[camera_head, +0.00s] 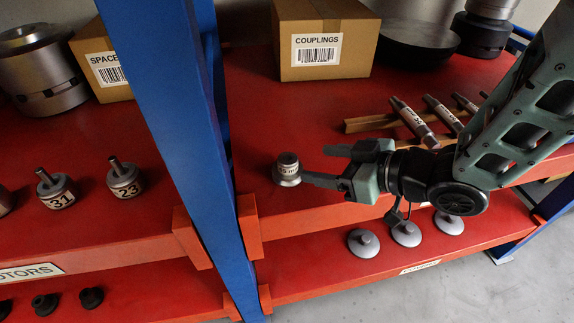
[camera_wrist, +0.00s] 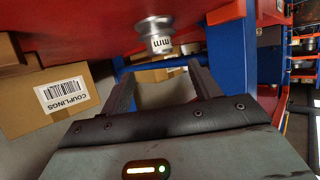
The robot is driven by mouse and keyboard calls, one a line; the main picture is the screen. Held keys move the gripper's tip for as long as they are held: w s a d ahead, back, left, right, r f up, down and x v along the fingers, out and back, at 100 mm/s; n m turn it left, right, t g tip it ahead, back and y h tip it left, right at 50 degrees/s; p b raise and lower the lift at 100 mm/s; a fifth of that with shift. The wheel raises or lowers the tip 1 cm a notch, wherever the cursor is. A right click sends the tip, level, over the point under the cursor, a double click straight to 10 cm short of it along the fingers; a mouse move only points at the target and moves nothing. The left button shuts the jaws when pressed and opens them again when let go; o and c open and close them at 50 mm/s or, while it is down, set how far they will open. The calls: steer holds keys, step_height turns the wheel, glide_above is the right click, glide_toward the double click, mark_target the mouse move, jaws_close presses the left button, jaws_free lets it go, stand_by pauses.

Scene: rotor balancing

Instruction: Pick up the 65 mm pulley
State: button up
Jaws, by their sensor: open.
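A small silver pulley (camera_head: 288,168) stands on the red upper shelf near its front edge, just right of the blue post. Its label is partly legible and ends in "mm"; I cannot read the full size. In the wrist view the pulley (camera_wrist: 158,40) appears beyond the fingertips, roughly centred between them. My gripper (camera_head: 317,165) is open and empty, reaching in from the right. In the head view the nearer finger's tip overlaps the pulley's right edge; I cannot tell whether they touch. The fingers also show in the wrist view (camera_wrist: 163,72).
A blue post (camera_head: 175,110) stands left of the pulley. A COUPLINGS box (camera_head: 325,45) is behind. Labelled shafts (camera_head: 412,122) lie on a wooden rack to the right. Grey discs (camera_head: 363,242) sit on the lower shelf. Shelf around the pulley is clear.

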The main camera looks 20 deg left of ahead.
mark_target(289, 159)
steer(key=p+x, duration=0.1)
steer(key=x, duration=0.8)
steer(key=c, duration=1.2)
